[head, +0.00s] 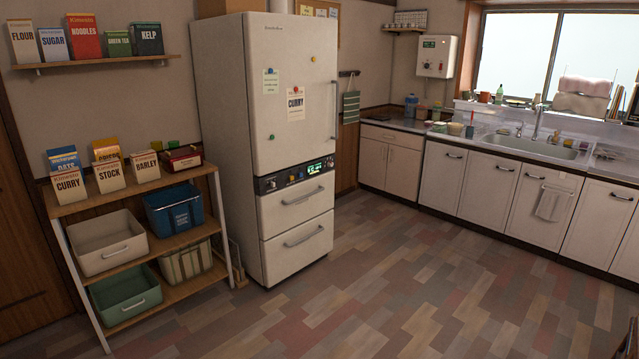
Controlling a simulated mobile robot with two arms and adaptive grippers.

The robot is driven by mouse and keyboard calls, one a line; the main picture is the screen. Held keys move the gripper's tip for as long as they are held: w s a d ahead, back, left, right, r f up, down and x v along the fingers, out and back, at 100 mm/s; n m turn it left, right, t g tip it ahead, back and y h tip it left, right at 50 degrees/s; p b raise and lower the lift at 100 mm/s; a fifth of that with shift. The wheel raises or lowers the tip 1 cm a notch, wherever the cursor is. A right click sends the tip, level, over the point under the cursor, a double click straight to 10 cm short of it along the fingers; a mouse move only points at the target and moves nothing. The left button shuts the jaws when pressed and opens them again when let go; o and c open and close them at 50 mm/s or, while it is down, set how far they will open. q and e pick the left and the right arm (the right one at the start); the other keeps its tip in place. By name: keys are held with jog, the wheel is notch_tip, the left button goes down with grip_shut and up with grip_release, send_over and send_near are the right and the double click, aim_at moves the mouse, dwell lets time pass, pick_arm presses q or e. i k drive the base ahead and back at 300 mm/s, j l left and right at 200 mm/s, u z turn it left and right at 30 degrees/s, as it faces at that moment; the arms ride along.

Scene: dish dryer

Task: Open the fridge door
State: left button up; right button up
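The white fridge (285,140) stands against the back wall, left of the picture's middle. Its tall upper door (293,85) is shut and carries paper notes and small magnets. A vertical handle (333,102) runs along the door's right edge. Below the door is a dark control panel (294,177) with a lit display, then two shut drawers (296,209) with horizontal handles. Neither of my grippers shows in the head view.
A wooden shelf rack (190,238) with boxes and bins stands close to the fridge's left side. White cabinets and a sink counter (480,190) line the right and back. The tiled floor (400,280) in front of the fridge is clear.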

aim_at(292, 60)
jog(key=i+z, duration=0.15)
jog(key=i, duration=0.4)
jog(key=i+j+z, duration=0.1)
jog(key=i, duration=0.45)
jog(key=i+j+z, duration=0.15)
jog(key=i, duration=0.4)
jog(key=i+j+z, duration=0.1)
jog(key=i+j, duration=0.15)
jog(key=i, duration=0.3)
